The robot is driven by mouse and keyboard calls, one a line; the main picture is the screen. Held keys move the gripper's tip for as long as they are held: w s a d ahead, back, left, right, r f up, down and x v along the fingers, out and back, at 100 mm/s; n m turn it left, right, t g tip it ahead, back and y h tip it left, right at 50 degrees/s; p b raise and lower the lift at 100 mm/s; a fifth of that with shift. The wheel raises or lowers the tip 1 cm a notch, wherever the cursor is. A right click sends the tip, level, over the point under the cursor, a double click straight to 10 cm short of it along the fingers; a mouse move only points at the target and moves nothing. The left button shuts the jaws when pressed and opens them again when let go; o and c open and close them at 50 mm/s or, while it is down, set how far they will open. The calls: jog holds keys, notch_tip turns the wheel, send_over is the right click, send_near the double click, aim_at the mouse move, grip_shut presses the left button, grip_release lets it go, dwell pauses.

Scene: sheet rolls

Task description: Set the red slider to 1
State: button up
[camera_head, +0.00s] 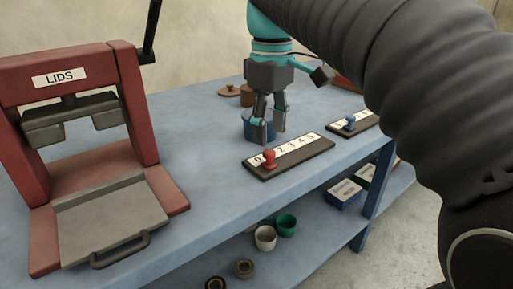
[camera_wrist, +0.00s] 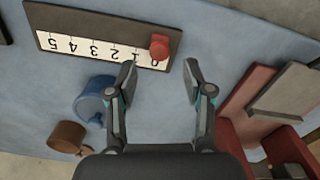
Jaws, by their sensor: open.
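The red slider (camera_head: 268,158) is a round upright knob on a dark rail (camera_head: 311,155) with a white strip numbered 0 to 5. In the wrist view the knob (camera_wrist: 160,46) stands by the 0 end of the upside-down strip (camera_wrist: 93,50). In the head view it hides the 1. My gripper (camera_head: 271,134) is open and empty, pointing down on the far side of the rail. In the wrist view its fingertips (camera_wrist: 159,76) are apart, with the knob ahead of the gap between them. I see no contact with the knob.
A blue mug (camera_wrist: 94,100) stands close beside one finger, with a brown cup (camera_wrist: 68,138) beyond. A second rail with a blue slider (camera_head: 350,122) lies to the right. A red LIDS press (camera_head: 134,110) stands at left. Bare blue tabletop (camera_head: 205,135) lies between.

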aim_at(269, 151)
jog(key=shift+f, duration=1.95)
grip_shut()
